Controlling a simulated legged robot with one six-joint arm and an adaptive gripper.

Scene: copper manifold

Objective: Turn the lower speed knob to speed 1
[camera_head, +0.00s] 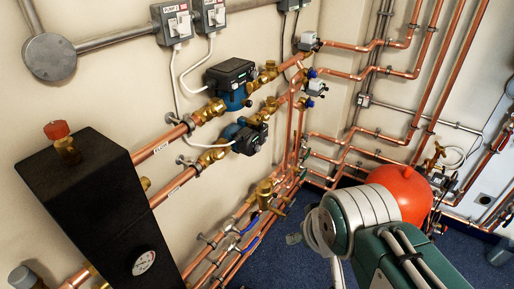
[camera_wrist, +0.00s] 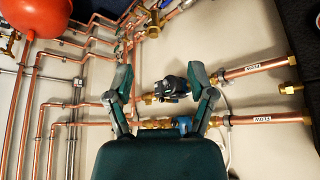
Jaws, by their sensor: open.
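The lower pump (camera_head: 248,134) is a dark and blue body on a copper pipe in the head view. Its speed knob is too small to make out, so its setting cannot be read. The upper pump (camera_head: 230,82) sits above it. In the wrist view the picture is upside down, and the lower pump (camera_wrist: 173,88) appears between my fingers, farther off. The upper pump (camera_wrist: 183,124) is partly hidden behind my gripper. My gripper (camera_wrist: 160,78) is open and empty, fingers spread wide, apart from the pumps.
A black box (camera_head: 90,205) with a red-capped fitting (camera_head: 62,140) and a gauge (camera_head: 143,262) stands at left. A red tank (camera_head: 402,190) stands at right. Copper pipes and brass valves (camera_head: 266,192) line the walls. Blue floor (camera_head: 290,262) shows below.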

